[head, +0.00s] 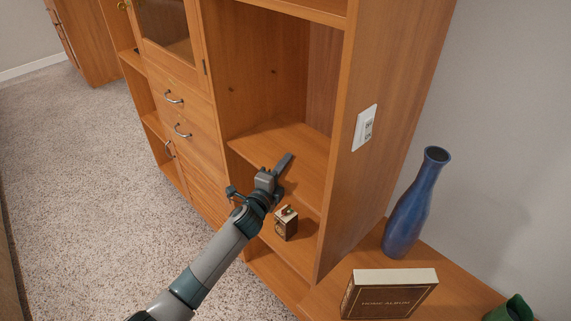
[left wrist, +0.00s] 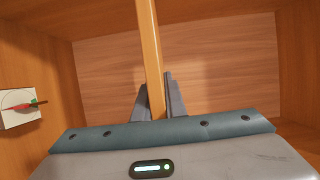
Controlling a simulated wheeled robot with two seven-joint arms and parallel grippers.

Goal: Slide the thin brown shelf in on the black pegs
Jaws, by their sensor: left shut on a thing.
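The thin brown shelf (head: 285,143) lies roughly level inside the open cabinet bay. My left gripper (head: 283,165) is at its front edge, shut on it. In the left wrist view the shelf (left wrist: 148,45) shows edge-on as a narrow strip between the two fingers (left wrist: 157,105). Small dark pegs show on the bay's inner left side, one nearer the front (head: 231,89) and one farther back (head: 273,71), both above the shelf. Any pegs on the right side are hidden. My right gripper is not in view.
A small dark box (head: 286,222) stands in the space below the shelf. The right cabinet side (head: 365,170) bears a white switch plate (head: 365,128). A blue vase (head: 415,205) and a book (head: 388,293) stand on the low surface at right. Carpet left is clear.

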